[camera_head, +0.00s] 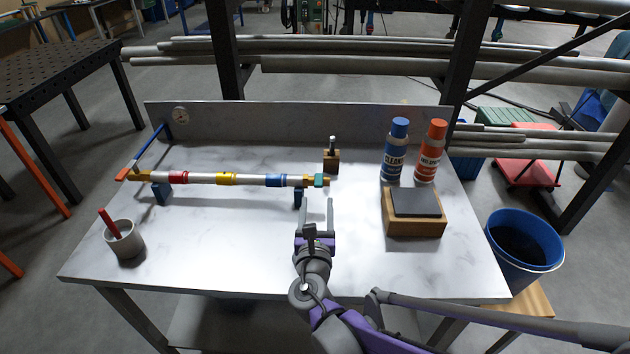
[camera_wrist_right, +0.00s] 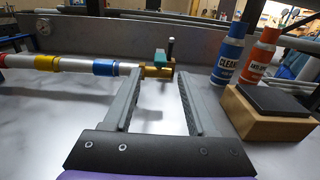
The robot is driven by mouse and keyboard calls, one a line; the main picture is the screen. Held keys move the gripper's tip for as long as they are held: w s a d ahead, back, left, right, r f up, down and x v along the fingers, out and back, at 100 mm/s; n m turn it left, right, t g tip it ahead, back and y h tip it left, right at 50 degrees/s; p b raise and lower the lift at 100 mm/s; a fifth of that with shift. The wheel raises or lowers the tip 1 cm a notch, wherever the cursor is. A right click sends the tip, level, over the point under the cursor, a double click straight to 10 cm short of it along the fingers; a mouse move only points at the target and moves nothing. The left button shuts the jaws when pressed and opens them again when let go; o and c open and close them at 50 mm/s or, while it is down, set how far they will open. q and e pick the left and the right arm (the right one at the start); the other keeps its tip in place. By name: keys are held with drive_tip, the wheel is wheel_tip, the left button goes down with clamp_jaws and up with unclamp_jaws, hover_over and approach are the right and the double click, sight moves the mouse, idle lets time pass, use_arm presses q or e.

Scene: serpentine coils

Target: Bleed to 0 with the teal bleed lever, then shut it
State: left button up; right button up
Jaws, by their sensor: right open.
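The teal bleed lever (camera_head: 320,180) sits on a brass valve at the right end of a white pipe (camera_head: 247,180) with red, yellow and blue bands. In the right wrist view the lever (camera_wrist_right: 160,57) stands just beyond the fingertips, above the brass fitting (camera_wrist_right: 157,71). A round gauge (camera_head: 180,115) is on the back panel; its reading is too small to tell. My right gripper (camera_head: 315,215) is open and empty, in front of the valve and pointing at it. It also shows in the right wrist view (camera_wrist_right: 153,85). My left gripper is not in view.
Blue (camera_head: 396,150) and orange (camera_head: 431,152) bottles and a wooden block with a dark top (camera_head: 414,214) are at right. A cup with a red stick (camera_head: 124,240) is at front left.

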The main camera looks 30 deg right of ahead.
sight(318, 186)
drive_tip(key=x, duration=0.9)
drive_tip(key=shift+w+d, duration=0.25)
clamp_jaws()
idle(1.0)
